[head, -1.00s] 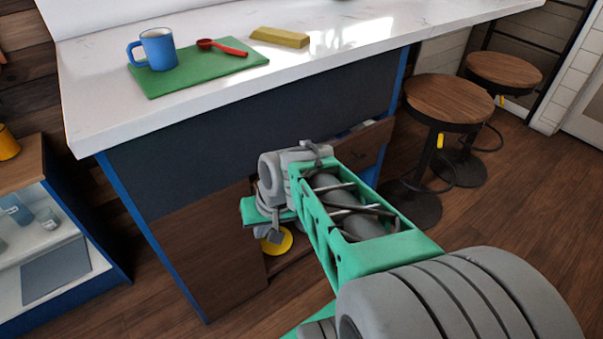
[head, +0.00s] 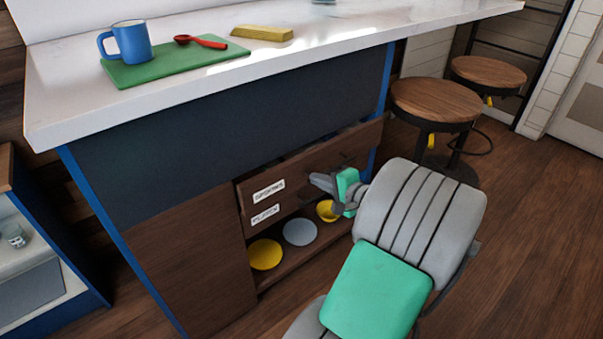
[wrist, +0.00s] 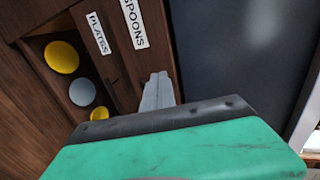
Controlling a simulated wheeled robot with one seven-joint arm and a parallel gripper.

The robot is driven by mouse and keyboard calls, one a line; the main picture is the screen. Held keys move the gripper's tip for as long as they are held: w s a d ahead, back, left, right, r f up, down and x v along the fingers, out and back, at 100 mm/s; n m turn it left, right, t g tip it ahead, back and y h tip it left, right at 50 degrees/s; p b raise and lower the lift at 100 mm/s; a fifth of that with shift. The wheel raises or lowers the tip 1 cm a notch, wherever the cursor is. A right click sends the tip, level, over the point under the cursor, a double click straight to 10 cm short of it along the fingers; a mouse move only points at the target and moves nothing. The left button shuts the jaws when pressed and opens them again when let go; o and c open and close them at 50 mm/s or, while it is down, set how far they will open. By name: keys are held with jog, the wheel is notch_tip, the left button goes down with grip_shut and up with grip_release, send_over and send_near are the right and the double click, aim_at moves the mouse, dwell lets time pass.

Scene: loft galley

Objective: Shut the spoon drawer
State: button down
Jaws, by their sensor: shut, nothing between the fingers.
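The spoon drawer (head: 318,161) is the top wooden drawer under the counter in the head view. It stands partly open, with a dark gap above its front. Its SPOONS label shows clearly in the wrist view (wrist: 134,24). My gripper (head: 318,181) is shut and empty, in front of the drawer face, right of the label. In the wrist view its closed fingers (wrist: 157,92) point at the drawer front beside the label. I cannot tell whether the fingertips touch it. My gripper and wrist hide part of the front's lower right.
The PLATES drawer (head: 264,214) is directly below. Under it, an open shelf holds a yellow disc (head: 264,254), a grey disc (head: 300,231) and a yellow bowl (head: 327,211). Two stools (head: 435,101) (head: 488,72) stand right. A blue mug (head: 131,43) is on the counter.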

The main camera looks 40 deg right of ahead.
aim_at(291, 161)
jog(key=x, duration=0.2)
jog(key=b+x, duration=0.1)
jog(key=x, duration=0.3)
jog(key=shift+w+a+r, duration=0.1)
jog(key=shift+w+r, duration=0.1)
jog(key=shift+w, duration=0.2)
jog(key=shift+w+r, duration=0.1)
jog(key=shift+w, duration=0.4)
jog(key=shift+w, duration=0.15)
jog(key=w, duration=0.4)
jog(key=shift+p, duration=0.35)
jog(key=shift+r, duration=0.15)
